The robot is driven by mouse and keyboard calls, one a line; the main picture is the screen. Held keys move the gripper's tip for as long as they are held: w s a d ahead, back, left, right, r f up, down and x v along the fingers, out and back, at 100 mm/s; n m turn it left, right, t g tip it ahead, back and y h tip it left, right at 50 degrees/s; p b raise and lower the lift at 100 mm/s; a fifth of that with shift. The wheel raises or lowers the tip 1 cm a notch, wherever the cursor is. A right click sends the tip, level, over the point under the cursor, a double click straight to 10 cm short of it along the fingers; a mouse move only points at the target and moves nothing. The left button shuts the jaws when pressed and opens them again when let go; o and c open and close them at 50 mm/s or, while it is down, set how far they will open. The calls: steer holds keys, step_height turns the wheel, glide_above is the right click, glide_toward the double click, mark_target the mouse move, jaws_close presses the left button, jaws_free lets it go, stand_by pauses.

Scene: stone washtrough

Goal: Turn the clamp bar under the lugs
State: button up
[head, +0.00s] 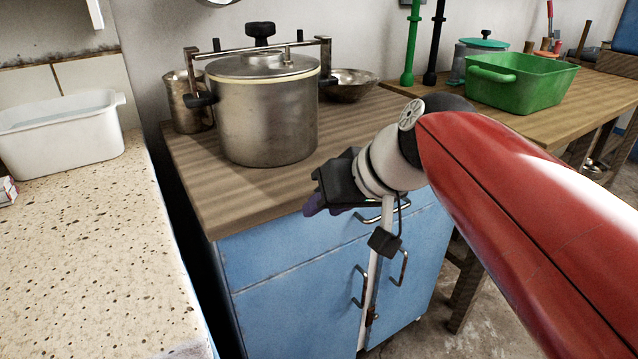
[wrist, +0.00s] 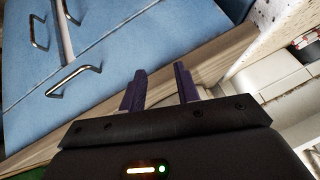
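A steel pot (head: 266,125) stands upright on the wooden top of the blue cabinet, with its lid (head: 262,66) on. The clamp bar (head: 285,47) spans above the lid, with a black screw knob (head: 260,30) at its middle. Upright brackets, seemingly the lugs (head: 193,72), rise at the pot's left and right sides. I cannot tell whether the bar ends sit under them. My gripper (head: 322,205) is in front of the cabinet's front edge, right of and below the pot, apart from it. In the wrist view its purple fingers (wrist: 161,85) are spread and empty.
A metal jug (head: 187,102) stands left of the pot and a metal bowl (head: 350,85) behind right. The blue cabinet (head: 290,265) has protruding handles below my gripper. A white basin (head: 62,135) is at left; a green tub (head: 520,82) is on the right table.

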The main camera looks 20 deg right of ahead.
mark_target(219, 45)
steer(key=shift+s+f, duration=0.1)
steer(key=shift+f, duration=0.05)
steer(key=c, duration=0.5)
jaws_close()
steer(key=w+a+r+m+t+y, duration=0.1)
steer(key=w+r+m+t+y, duration=0.3)
steer(key=r, duration=0.8)
steer(key=w+a+r+m+g+y, duration=0.1)
steer(key=w+r+m+y, duration=0.1)
steer(key=w+r+m, duration=0.75)
steer(key=w+a+n, duration=0.1)
steer(key=w+a, duration=0.1)
steer(key=w+a+n+p, duration=0.1)
steer(key=w+a, duration=0.1)
steer(key=a, duration=0.1)
steer(key=w+a+n+p, duration=0.1)
steer(key=a, duration=0.2)
steer(key=shift+w+a+f, duration=0.2)
steer(key=shift+w+f, duration=0.2)
